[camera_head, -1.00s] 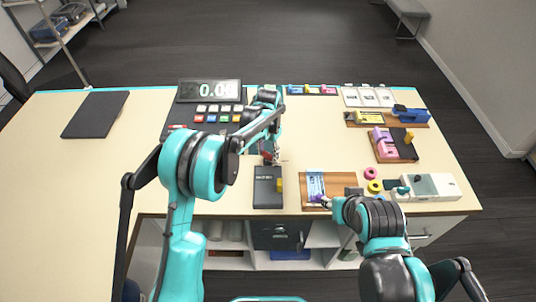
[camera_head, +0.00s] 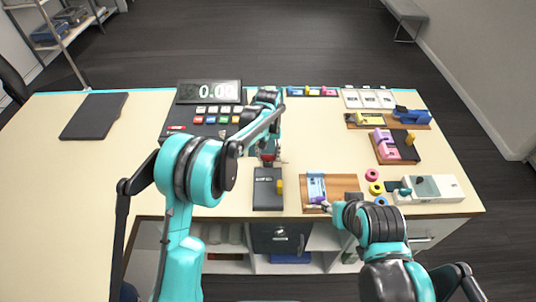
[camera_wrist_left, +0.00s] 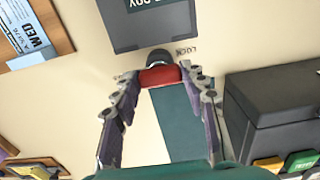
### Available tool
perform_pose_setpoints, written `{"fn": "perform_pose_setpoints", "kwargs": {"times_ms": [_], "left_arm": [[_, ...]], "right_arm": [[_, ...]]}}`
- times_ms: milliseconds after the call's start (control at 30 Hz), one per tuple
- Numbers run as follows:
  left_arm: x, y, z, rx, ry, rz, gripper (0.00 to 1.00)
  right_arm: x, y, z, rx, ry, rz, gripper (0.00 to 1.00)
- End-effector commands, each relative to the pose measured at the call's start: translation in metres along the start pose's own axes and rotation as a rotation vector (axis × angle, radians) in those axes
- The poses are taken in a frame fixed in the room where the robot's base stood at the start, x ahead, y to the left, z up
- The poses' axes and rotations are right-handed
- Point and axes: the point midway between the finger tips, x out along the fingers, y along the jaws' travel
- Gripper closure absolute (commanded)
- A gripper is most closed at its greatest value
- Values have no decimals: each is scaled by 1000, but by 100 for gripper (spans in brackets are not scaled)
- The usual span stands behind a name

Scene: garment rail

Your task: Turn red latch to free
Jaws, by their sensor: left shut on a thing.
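The red latch (camera_wrist_left: 160,76) lies between the fingertips of my left gripper (camera_wrist_left: 162,84) in the left wrist view, against a dark round pivot, with "LOCK" lettering beside it. My left gripper (camera_head: 268,153) is shut on the latch; in the head view only a small red patch shows there, partly hidden by my arm. The latch's exact angle is hard to read. My right gripper (camera_head: 325,207) is low by the front edge of a wooden board, small and partly hidden by its own arm, so its jaws cannot be read.
A dark grey box (camera_head: 265,196) with a yellow tab stands just in front of the latch. The wooden board (camera_head: 345,185) carries a blue and white card (camera_head: 316,189). A keypad console with a display (camera_head: 209,91) stands behind.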

Motion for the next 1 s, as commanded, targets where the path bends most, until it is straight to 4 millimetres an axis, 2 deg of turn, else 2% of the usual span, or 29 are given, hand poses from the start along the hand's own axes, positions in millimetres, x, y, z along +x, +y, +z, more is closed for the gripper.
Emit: {"fn": "perform_pose_setpoints", "kwargs": {"times_ms": [467, 500, 533, 567, 867, 1000], "left_arm": [[-1, 0, -1, -13, 2, 0, 86], [-1, 0, -1, -13, 2, 0, 47], [-1, 0, -1, -13, 2, 0, 39], [-1, 0, -1, -12, 2, 0, 36], [-2, 0, 0, -11, 1, 0, 36], [-14, 0, 0, -11, 1, 0, 36]], "right_arm": [[0, 0, 0, 0, 0, 0, 60], [0, 0, 0, 0, 0, 0, 60], [0, 0, 0, 0, 0, 0, 60], [0, 0, 0, 0, 0, 0, 60], [0, 0, 0, 0, 0, 0, 60], [0, 0, 0, 0, 0, 0, 60]]}}
